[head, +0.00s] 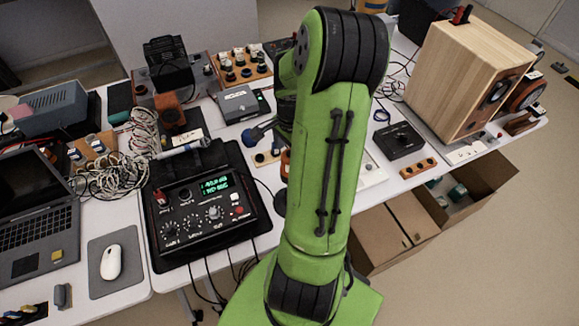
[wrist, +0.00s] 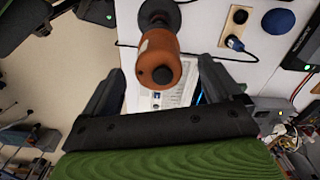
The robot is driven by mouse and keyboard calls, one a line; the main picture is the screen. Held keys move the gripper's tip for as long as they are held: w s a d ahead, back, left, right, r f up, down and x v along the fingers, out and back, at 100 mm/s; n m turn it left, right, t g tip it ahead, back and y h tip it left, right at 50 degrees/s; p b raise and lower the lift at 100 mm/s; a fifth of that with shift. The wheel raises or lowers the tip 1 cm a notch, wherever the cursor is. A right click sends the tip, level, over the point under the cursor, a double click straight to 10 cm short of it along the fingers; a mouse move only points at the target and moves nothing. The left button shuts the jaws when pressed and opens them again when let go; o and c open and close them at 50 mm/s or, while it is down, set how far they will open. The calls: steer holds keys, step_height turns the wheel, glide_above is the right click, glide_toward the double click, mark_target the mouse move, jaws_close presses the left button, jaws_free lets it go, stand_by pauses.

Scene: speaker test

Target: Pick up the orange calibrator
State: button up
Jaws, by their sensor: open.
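The orange calibrator (wrist: 158,62) is a short orange cylinder with a dark round end, at the upper middle of the wrist view. It stands out from the white table, beside a dark round object. In the head view only a sliver of orange (head: 285,163) shows at my arm's left edge; I cannot tell surely that it is the same thing. My gripper (wrist: 160,68) is open, with one dark finger left and one right of the calibrator in the picture. I see no contact; the depth between them is unclear. The head view hides my gripper behind my green arm.
A black control box (head: 205,205) with a green display stands left of my arm. A wooden speaker (head: 465,75) stands at the right. A wooden plate with a blue plug (wrist: 236,42) lies right of the calibrator. Cables cross the white table. Cardboard boxes (head: 405,222) stand below its edge.

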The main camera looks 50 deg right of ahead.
step_height(320, 180, down, 6)
steer(key=shift+b, duration=0.3)
steer(key=shift+r, duration=0.1)
steer(key=c, duration=1.4)
step_height(320, 180, up, 10)
steer(key=shift+p, duration=0.75)
steer(key=shift+c, duration=0.2)
